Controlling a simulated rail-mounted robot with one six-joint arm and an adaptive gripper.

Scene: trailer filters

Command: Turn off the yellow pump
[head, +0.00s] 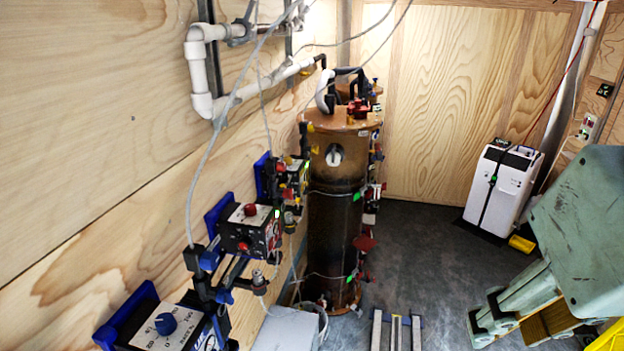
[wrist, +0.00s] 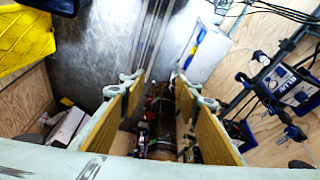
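Several control boxes with blue frames are mounted in a row on the left wooden wall. The nearest box (head: 160,325) has a blue knob, and the middle box (head: 250,228) has red knobs. I cannot tell which one is the yellow pump. In the wrist view, a box with a blue knob (wrist: 291,90) shows at the right. My gripper (wrist: 160,82) is open and empty, its yellow-padded fingers apart. In the head view it is at the lower right, well away from the boxes.
A tall brown cylinder (head: 335,220) with valves stands beyond the boxes. White pipes (head: 203,75) and loose cables run along the left wall. A white wheeled unit (head: 503,185) stands at the back right. The dark floor (head: 430,255) between is largely clear.

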